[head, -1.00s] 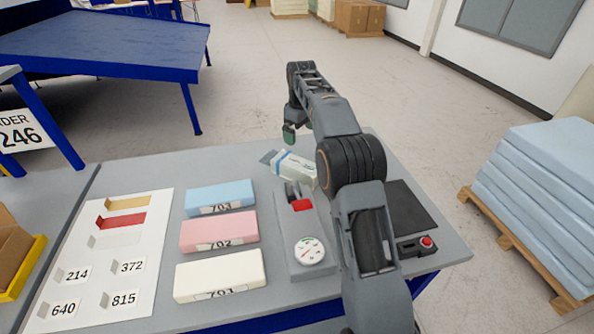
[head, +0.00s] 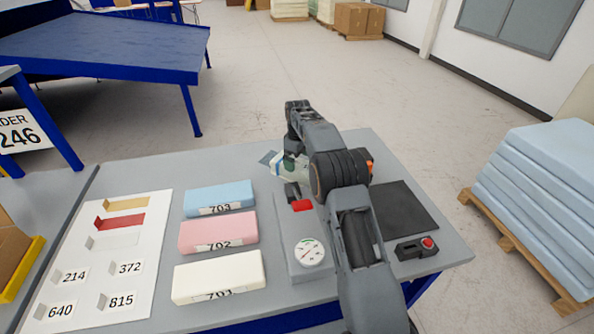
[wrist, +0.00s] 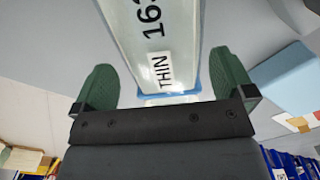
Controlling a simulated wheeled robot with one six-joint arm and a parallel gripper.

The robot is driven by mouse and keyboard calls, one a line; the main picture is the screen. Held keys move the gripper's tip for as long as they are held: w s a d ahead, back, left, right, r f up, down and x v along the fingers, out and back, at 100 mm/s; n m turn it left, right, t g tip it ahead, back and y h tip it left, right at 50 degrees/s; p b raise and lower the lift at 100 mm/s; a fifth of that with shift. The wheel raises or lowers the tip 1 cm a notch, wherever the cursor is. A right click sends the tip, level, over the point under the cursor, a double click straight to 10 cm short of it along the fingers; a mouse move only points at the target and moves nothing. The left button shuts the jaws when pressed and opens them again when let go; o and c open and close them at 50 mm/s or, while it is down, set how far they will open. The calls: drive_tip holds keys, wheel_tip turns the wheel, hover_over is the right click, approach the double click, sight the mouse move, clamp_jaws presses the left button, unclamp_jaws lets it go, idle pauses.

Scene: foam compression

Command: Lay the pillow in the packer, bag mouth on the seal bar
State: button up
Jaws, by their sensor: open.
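The pillow (head: 276,168) is a pale bagged block with a blue bag end, lying at the far edge of the table, partly hidden by my arm. My gripper (wrist: 166,85) is open, one green finger on each side of the pillow's near end, with gaps visible between. My gripper also shows in the head view (head: 290,162), over the pillow. A dark flat plate (head: 400,210) lies right of my arm, perhaps the packer; I cannot make out a seal bar.
A grey gauge stand (head: 308,262) with a red part stands left of my arm. A red-button box (head: 416,249) sits before the dark plate. Blue (head: 220,198), pink (head: 218,232) and cream (head: 218,276) foam blocks lie left, beside a white sample board (head: 115,230).

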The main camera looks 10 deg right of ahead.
sight(297, 171)
drive_tip(key=shift+a+f+p, duration=0.1)
drive_tip(key=shift+f+p, duration=0.55)
drive_tip(key=shift+f, duration=2)
drive_tip(key=c, duration=0.6)
drive_tip(key=shift+r, duration=0.1)
